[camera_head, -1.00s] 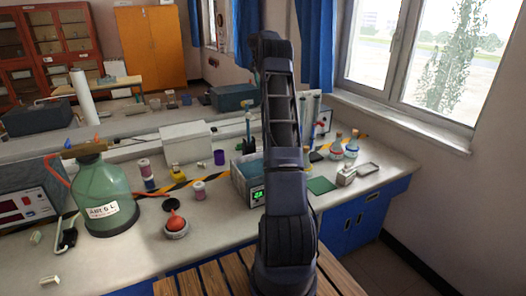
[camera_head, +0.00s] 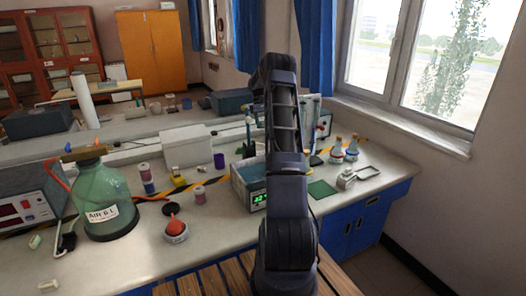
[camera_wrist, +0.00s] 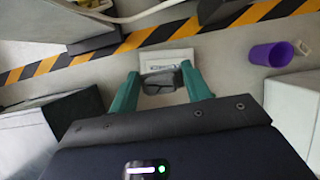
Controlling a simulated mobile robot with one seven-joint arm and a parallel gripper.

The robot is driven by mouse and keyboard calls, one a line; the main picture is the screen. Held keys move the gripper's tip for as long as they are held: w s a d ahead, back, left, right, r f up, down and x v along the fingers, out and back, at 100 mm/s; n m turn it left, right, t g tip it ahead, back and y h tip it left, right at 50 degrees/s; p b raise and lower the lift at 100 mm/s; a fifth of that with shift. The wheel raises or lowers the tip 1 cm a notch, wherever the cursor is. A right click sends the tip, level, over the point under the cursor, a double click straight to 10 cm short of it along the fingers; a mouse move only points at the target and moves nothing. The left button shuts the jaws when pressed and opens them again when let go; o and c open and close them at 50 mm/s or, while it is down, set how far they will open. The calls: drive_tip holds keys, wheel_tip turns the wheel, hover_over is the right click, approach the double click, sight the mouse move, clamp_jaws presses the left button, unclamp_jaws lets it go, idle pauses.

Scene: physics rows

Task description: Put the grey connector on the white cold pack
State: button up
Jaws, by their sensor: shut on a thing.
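In the wrist view, my gripper (camera_wrist: 160,76) has its two teal fingers shut on a small grey connector (camera_wrist: 159,84). A flat white pack with a dark printed mark, apparently the cold pack (camera_wrist: 174,55), lies on the bench just beyond the fingertips. The connector overlaps its near edge in the picture; I cannot tell whether they touch or how high the connector is. In the head view my arm hides the gripper and connector, and I cannot make out the cold pack there.
A purple cup (camera_wrist: 266,56) stands right of the pack; it also shows in the head view (camera_head: 219,160). Yellow-black tape (camera_wrist: 150,37) runs behind the pack. A white box (camera_head: 186,148), a bath with a green display (camera_head: 246,186) and a green bottle (camera_head: 104,199) stand on the bench.

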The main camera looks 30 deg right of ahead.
sight(263, 153)
wheel_tip(263, 153, down, 16)
idle(0.6)
drive_tip(key=o, duration=0.9)
drive_tip(key=shift+f, duration=0.15)
drive_tip(key=shift+o, duration=0.2)
